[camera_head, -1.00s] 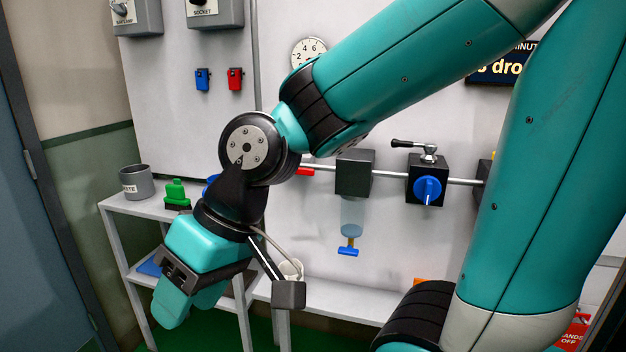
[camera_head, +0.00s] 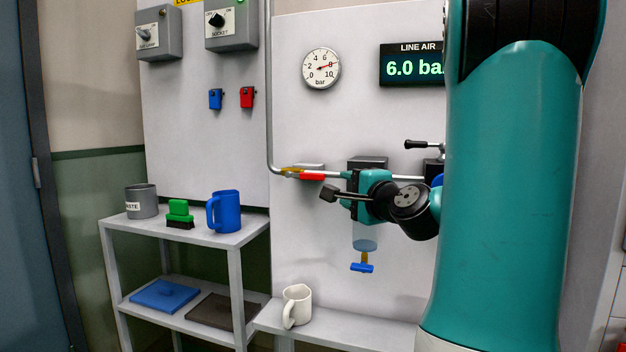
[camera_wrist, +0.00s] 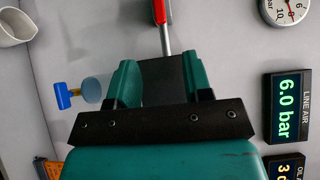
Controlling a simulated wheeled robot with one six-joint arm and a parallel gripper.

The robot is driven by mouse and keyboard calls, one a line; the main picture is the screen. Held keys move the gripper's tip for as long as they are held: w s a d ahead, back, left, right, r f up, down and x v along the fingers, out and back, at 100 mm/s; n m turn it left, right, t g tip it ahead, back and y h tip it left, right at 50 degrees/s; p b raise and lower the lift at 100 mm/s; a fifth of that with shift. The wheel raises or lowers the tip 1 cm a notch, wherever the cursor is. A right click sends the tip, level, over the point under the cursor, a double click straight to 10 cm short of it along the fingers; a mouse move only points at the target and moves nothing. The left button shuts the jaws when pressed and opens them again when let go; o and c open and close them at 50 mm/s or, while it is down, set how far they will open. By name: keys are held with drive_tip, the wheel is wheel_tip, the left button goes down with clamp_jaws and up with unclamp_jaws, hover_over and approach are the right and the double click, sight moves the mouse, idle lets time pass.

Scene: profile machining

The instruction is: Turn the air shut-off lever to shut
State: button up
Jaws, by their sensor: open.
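The air shut-off lever (camera_head: 313,177) has a red handle that lies roughly in line with the horizontal pipe, beside a brass-coloured valve body (camera_head: 290,170). In the wrist view the red handle (camera_wrist: 161,12) shows at the top, beyond my fingers. My gripper (camera_head: 362,192) is in front of the wall, right of the lever in the head view. In the wrist view my gripper (camera_wrist: 160,75) has its two teal fingers apart with nothing held. A dark filter block lies behind the gap.
The filter block (camera_head: 367,161) with its clear bowl (camera_head: 365,238) and blue drain tap (camera_head: 362,268) is close behind my gripper. A black-handled lever (camera_head: 422,146) is to the right. The display (camera_head: 411,67) reads 6.0 bar. A blue mug (camera_head: 224,211) stands on the shelf at left.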

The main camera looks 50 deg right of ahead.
drive_tip(key=p, duration=0.6)
approach(315, 177)
drive_tip(key=p+x, duration=0.5)
drive_tip(key=x, duration=0.1)
drive_tip(key=p+x, duration=0.3)
drive_tip(key=shift+w+r+p, duration=0.2)
drive_tip(key=shift+r+p, duration=0.05)
drive_tip(key=shift+p, duration=0.05)
drive_tip(key=shift+w+d+f+p, duration=0.1)
drive_tip(key=shift+w+d+p, duration=0.15)
drive_tip(key=shift+w, duration=0.15)
drive_tip(key=shift+w+d+f+p, duration=0.15)
drive_tip(key=shift+w+p, duration=0.1)
drive_tip(key=shift+w, duration=0.1)
clamp_jaws()
